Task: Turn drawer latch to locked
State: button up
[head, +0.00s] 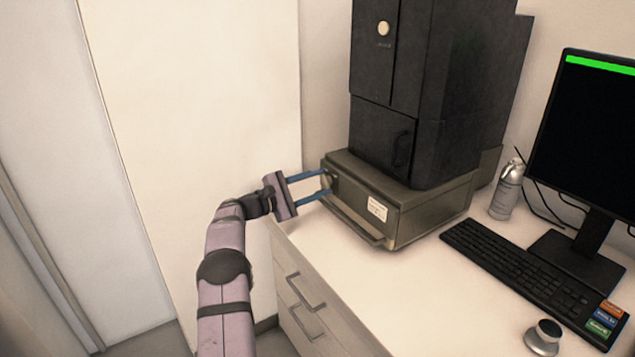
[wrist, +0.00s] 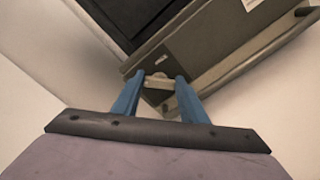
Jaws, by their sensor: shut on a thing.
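The drawer latch (wrist: 157,81) is a small pale knob on the left front of the grey drawer unit (head: 400,222) under the dark microscope cabinet. In the head view the latch is mostly hidden by my fingertips. My gripper (head: 326,184) reaches it from the left with two blue fingers. In the wrist view my gripper (wrist: 157,83) has one finger on each side of the latch, shut on it. The drawer front carries a long bar handle (head: 352,222) and a white label (head: 377,208). I cannot tell which way the latch is turned.
The dark microscope cabinet (head: 440,90) stands on the drawer unit. A spray can (head: 507,190), keyboard (head: 520,275), monitor (head: 600,140) and round knob device (head: 543,337) are to the right. Desk drawers with handles (head: 300,290) lie below. The desk front (head: 400,300) is clear.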

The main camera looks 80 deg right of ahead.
jog(key=shift+n, duration=0.5)
jog(key=o, duration=0.8)
jog(key=shift+c, duration=0.2)
jog(key=v, duration=0.7)
jog(key=shift+w+a, duration=0.15)
